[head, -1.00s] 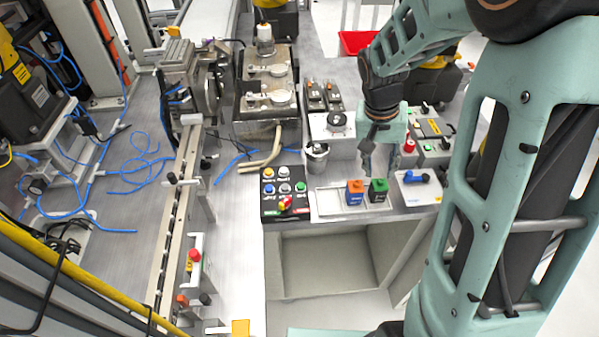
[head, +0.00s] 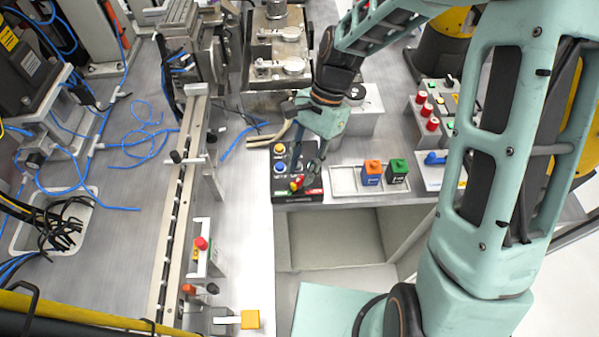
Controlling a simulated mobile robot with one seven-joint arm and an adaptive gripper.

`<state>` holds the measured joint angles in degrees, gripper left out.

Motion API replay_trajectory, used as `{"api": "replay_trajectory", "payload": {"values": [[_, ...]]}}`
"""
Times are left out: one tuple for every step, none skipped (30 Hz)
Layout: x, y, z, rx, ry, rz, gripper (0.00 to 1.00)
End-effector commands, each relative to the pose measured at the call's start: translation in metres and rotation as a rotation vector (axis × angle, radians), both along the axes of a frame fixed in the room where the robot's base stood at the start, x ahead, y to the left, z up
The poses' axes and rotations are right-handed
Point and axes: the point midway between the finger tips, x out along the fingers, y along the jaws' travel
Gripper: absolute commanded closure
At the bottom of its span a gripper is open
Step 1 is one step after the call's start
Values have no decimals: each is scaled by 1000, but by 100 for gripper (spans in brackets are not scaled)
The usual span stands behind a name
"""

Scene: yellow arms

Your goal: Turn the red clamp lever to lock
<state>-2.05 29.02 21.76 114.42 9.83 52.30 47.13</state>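A small red and yellow lever (head: 296,184) sits at the front of the black button panel (head: 283,193), in the middle of the head view. A red label lies to its right on the panel's front edge. I take it to be the red clamp lever. My gripper (head: 307,176) points down over the panel, its fingertips right at the lever. I cannot tell whether they touch it or how far apart they are. My gripper hides part of the panel's buttons; a yellow button and a blue one show to its left.
A tray (head: 343,181) with an orange block (head: 371,173) and a green block (head: 397,171) lies right of the panel. A box with several red knobs (head: 427,110) stands further right. A long rail (head: 179,210) runs on the left. An open recess lies below the panel.

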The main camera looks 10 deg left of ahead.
Motion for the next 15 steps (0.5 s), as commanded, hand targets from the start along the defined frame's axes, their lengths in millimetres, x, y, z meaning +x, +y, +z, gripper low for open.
{"api": "replay_trajectory", "payload": {"values": [[-3, 1, -7, 0, 2, 2, 72], [-4, 2, -10, -1, 3, 2, 72], [-5, 3, -14, -1, 2, 2, 72], [-6, 3, -16, -1, 1, 2, 72], [-6, 4, -18, -1, 1, 3, 72], [-7, 4, -20, -1, -1, 2, 72], [-7, 4, -21, -1, -1, 2, 72], [-7, 4, -21, 0, -2, 2, 72], [-7, 5, -22, 0, -2, 2, 72], [-7, 5, -22, 0, -2, 2, 72], [-8, 5, -22, 0, -2, 2, 72], [-8, 5, -22, 0, -2, 2, 72], [-7, 5, -22, 0, -2, 2, 72], [-7, 5, -22, 0, -2, 2, 72], [-7, 5, -22, 0, -2, 2, 72]]}}
